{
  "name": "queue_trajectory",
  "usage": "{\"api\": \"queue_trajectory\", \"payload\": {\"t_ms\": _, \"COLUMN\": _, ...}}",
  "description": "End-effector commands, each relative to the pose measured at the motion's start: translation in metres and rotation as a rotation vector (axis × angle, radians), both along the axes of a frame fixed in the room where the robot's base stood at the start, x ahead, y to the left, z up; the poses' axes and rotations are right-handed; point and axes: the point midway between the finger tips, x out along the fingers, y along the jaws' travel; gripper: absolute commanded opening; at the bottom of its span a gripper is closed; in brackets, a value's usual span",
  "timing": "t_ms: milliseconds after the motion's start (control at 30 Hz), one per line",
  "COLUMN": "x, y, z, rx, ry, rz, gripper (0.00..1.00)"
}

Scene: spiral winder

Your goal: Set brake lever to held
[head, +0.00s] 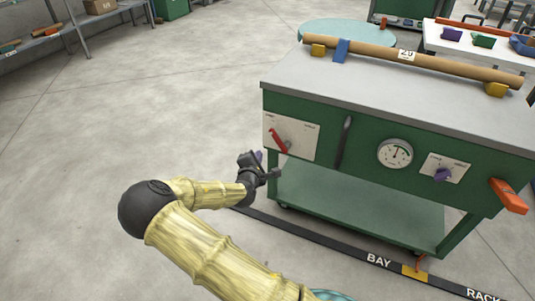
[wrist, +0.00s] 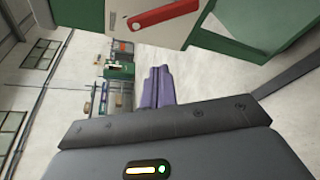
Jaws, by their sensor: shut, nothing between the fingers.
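A red lever (head: 279,141) sits on a pale plate (head: 304,140) at the left of the green machine's front. It leans, with its upper end to the left and its lower end to the right. The plate's labels are too small to read. The wrist view shows the red lever (wrist: 165,14) at the top, beyond the fingers. My gripper (head: 272,172) is just below and left of the lever, apart from it. Its purple fingers (wrist: 158,86) are shut together and empty.
The machine front also carries a black vertical bar (head: 344,142), a gauge (head: 395,153), a purple knob (head: 442,174) and an orange handle (head: 508,196). A cardboard tube (head: 440,63) lies on top. A green lower shelf (head: 350,205) juts below. The floor at left is clear.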

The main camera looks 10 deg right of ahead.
Motion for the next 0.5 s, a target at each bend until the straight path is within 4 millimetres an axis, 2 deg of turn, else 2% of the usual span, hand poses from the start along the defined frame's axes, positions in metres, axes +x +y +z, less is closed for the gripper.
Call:
{"api": "queue_trajectory", "payload": {"t_ms": 33, "x": 0.0033, "y": 0.0065, "z": -0.0076, "rx": -0.037, "ry": -0.014, "rz": 0.025, "gripper": 0.0}}
{"api": "queue_trajectory", "payload": {"t_ms": 100, "x": 0.0057, "y": 0.0108, "z": -0.0061, "rx": -0.066, "ry": -0.027, "rz": 0.042, "gripper": 0.0}}
{"api": "queue_trajectory", "payload": {"t_ms": 500, "x": 0.0082, "y": 0.0104, "z": -0.0041, "rx": -0.072, "ry": -0.029, "rz": 0.045, "gripper": 0.0}}
